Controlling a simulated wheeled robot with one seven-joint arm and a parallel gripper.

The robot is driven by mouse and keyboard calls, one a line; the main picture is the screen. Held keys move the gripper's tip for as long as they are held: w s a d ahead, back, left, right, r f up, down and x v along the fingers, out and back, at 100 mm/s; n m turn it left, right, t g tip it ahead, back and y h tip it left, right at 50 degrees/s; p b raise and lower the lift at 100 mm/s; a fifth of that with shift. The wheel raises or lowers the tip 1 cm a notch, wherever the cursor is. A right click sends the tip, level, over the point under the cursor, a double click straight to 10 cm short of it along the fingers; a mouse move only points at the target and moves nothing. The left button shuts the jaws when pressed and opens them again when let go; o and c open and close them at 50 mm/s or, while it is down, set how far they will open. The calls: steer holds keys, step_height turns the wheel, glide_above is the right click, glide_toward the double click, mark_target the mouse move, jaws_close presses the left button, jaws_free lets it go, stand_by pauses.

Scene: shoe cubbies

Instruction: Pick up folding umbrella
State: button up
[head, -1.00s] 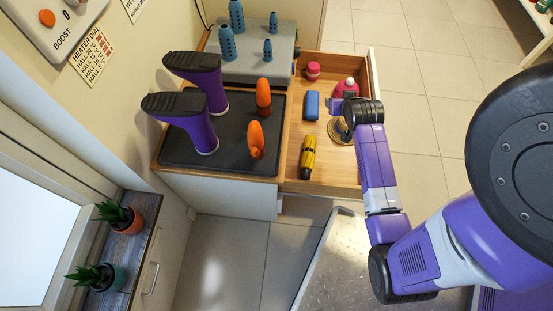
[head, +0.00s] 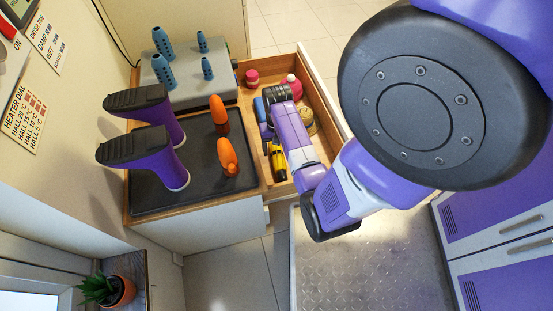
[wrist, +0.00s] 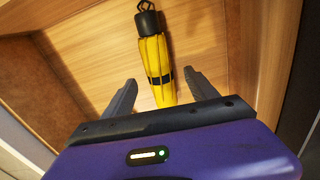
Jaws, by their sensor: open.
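The folding umbrella (head: 279,165) is yellow with a black band and black handle. It lies in the open wooden drawer. In the wrist view the umbrella (wrist: 154,58) points away from me, its black handle and strap loop at the top. My gripper (wrist: 160,77) is open, one finger on each side of the yellow body, with visible gaps and nothing held.
The drawer (head: 325,105) also holds a blue case (head: 259,109), a pink-red item (head: 252,78), a pink bottle (head: 293,86) and a tan round item (head: 307,122). Purple boots (head: 163,165) and orange objects (head: 228,157) stand on the black tray beside it. Drawer walls surround my gripper.

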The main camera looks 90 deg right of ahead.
mark_target(278, 155)
step_height(278, 155, down, 6)
steer(key=shift+s+b, duration=0.1)
steer(key=shift+b, duration=1.15)
steer(key=shift+c, duration=0.2)
steer(key=shift+r, duration=0.1)
jaws_close()
